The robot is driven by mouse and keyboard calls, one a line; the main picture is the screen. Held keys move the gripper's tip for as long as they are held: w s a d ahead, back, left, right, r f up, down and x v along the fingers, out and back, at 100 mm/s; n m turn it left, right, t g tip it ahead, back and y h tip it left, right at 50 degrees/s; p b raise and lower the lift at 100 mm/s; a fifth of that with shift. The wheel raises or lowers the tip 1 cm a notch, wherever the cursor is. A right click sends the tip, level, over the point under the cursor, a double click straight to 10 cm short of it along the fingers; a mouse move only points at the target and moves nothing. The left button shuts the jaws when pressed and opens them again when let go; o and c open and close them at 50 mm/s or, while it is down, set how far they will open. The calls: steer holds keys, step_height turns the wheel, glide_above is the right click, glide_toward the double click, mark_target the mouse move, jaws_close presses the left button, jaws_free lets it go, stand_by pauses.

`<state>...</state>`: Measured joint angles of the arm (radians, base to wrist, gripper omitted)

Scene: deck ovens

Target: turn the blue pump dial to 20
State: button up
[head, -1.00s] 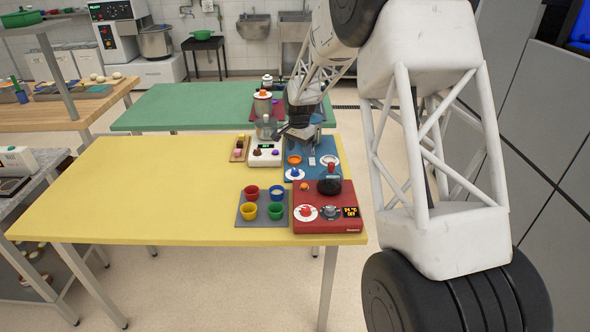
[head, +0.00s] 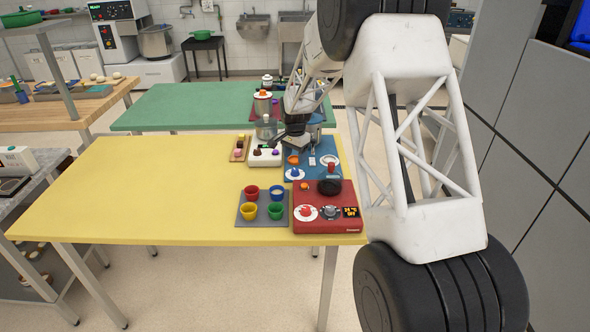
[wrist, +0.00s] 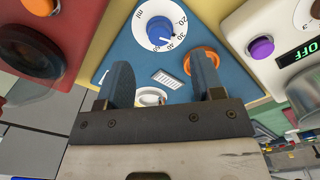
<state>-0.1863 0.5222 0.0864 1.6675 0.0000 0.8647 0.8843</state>
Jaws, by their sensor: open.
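The blue pump (head: 304,178) is a blue panel on the yellow table, in front of my gripper (head: 296,142) in the head view. Its blue dial (head: 295,173) sits on a white scale at the panel's near left corner. In the wrist view the dial (wrist: 159,31) is at the top, beyond my fingertips, with "ml" and numbers including 20, 30 and 40 around it. Its mark seems to lie near 30 to 40; I cannot read it exactly. My gripper (wrist: 164,78) is open and empty above the panel, apart from the dial.
An orange button (wrist: 201,58) and a white round part (wrist: 151,97) sit on the panel. A red heater (head: 325,222) with a black knob-like top stands nearer. A white device (head: 265,157) stands at the left. Colored cups on a grey mat (head: 239,214) stand front left. The table's left is clear.

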mark_target(295, 170)
steer(key=shift+f, duration=3.2)
steer(key=c, duration=0.9)
